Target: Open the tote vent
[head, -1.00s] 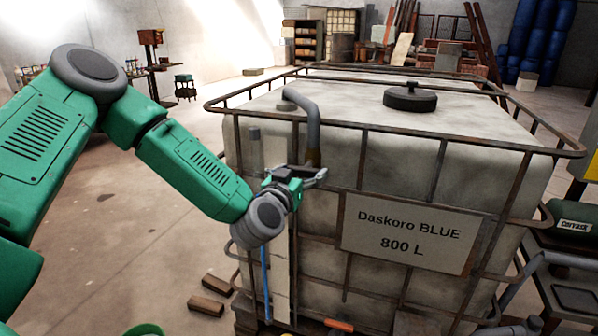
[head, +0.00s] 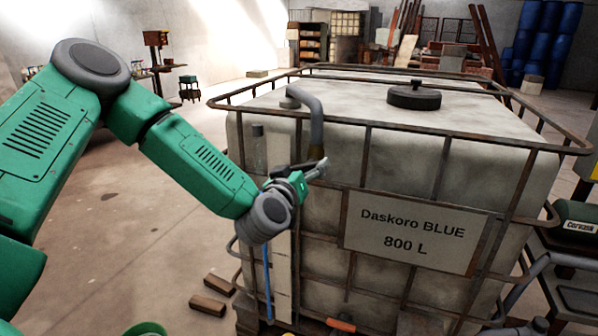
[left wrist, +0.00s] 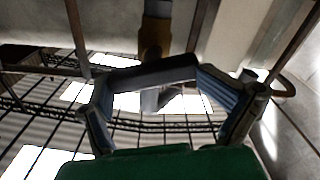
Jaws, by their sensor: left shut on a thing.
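The tote (head: 290,150) is a large off-white tank in a rusty cage, with a "Daskoro BLUE 800 L" plate (head: 415,233). Its vent looks to be the bent grey pipe (head: 316,120) at the top left corner, coming down the front to a brownish fitting. My left gripper (head: 308,172) is at the lower end of this pipe. In the left wrist view its two fingers close around a dark bar (left wrist: 150,73), which looks like the vent's handle, just before the brownish fitting (left wrist: 155,38). The handle is mostly hidden in the head view. My right gripper is not in view.
The rusty cage bars (head: 365,150) run close to my left gripper. A black round lid (head: 414,96) sits on top of the tote. An orange handle (head: 341,325) shows low at the front. Wood blocks (head: 208,305) lie on the floor, which is open to the left.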

